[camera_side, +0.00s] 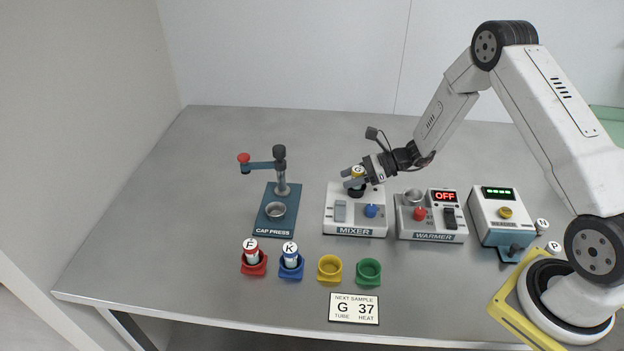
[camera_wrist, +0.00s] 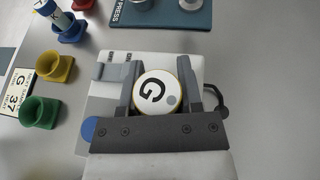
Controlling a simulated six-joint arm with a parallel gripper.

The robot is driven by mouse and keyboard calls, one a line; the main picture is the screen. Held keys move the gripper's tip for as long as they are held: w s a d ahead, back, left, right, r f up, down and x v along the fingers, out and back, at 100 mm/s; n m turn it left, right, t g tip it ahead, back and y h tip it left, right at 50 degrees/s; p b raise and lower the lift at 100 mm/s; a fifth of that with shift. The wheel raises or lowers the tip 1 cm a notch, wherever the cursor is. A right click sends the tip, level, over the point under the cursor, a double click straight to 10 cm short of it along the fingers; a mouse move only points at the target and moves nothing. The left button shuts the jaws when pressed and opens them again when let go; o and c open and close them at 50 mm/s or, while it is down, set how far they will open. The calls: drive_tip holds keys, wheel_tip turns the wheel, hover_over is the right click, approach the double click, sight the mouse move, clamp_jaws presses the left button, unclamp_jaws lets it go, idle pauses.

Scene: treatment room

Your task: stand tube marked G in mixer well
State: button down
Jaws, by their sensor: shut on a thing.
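The tube marked G (camera_side: 357,171) has a white top with a black G and a yellow edge. In the wrist view the tube's top (camera_wrist: 157,92) shows between the two fingers. My gripper (camera_side: 356,178) is shut on the tube, over the back part of the mixer (camera_side: 355,229). The tube looks upright, at the dark mixer well (camera_side: 355,191). The fingers and the tube hide most of the well, so I cannot tell how deep the tube sits. The mixer has a grey switch and a blue knob.
The cap press (camera_side: 277,217) stands left of the mixer, the warmer (camera_side: 431,226), reading OFF, to its right, then the reader (camera_side: 503,214). In front are tubes F (camera_side: 251,254) and K (camera_side: 290,256), empty yellow (camera_side: 329,269) and green (camera_side: 368,272) holders, and a card (camera_side: 354,309) reading G 37.

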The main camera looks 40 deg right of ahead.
drive_tip(key=shift+f, duration=0.3)
drive_tip(key=c, duration=0.5)
unclamp_jaws()
drive_tip(key=shift+c, duration=0.2)
drive_tip(key=v, duration=1.1)
idle(0.6)
drive_tip(key=shift+a, duration=0.1)
